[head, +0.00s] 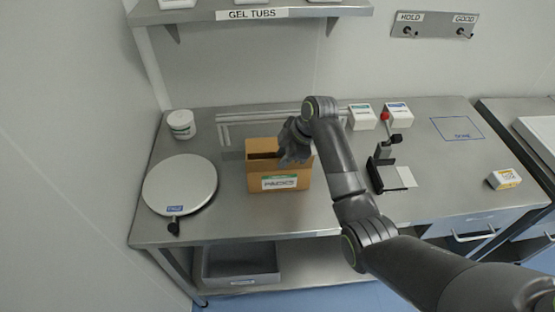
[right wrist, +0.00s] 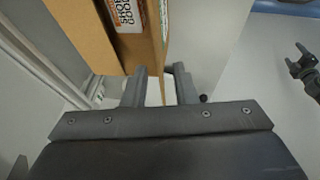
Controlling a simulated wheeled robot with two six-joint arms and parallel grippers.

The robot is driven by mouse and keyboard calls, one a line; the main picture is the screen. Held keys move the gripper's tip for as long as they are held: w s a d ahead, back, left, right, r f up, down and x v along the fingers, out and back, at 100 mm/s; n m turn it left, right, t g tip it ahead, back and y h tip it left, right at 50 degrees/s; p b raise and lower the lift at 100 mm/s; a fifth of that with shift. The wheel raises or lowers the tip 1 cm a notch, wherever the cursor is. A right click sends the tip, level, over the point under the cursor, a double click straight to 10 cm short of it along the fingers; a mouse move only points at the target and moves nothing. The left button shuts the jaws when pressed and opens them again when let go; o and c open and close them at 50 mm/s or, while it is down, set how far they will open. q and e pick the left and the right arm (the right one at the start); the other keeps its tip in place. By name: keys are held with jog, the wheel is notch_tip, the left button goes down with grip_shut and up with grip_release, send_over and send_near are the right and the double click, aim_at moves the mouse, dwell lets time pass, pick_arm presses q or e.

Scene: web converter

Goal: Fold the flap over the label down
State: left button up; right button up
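A brown cardboard box (head: 256,180) stands on the steel bench, with a white and green label (head: 280,183) on its front. Its top looks open at the left, where a dark inside shows. My right gripper (head: 293,155) is at the box's top right and hides that corner. In the right wrist view, my right gripper's fingers (right wrist: 160,72) are apart, with a thin brown cardboard edge (right wrist: 162,88) between them. There seem to be gaps beside that edge.
A round white plate (head: 180,184) with a black knob is left of the box, a white tub (head: 181,124) behind it. A clear guard rail (head: 240,118) runs behind the box. A black stand (head: 382,170) stands right. The front bench strip is clear.

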jog(key=shift+p+x, duration=0.35)
jog(key=shift+x, duration=1.85)
grip_shut()
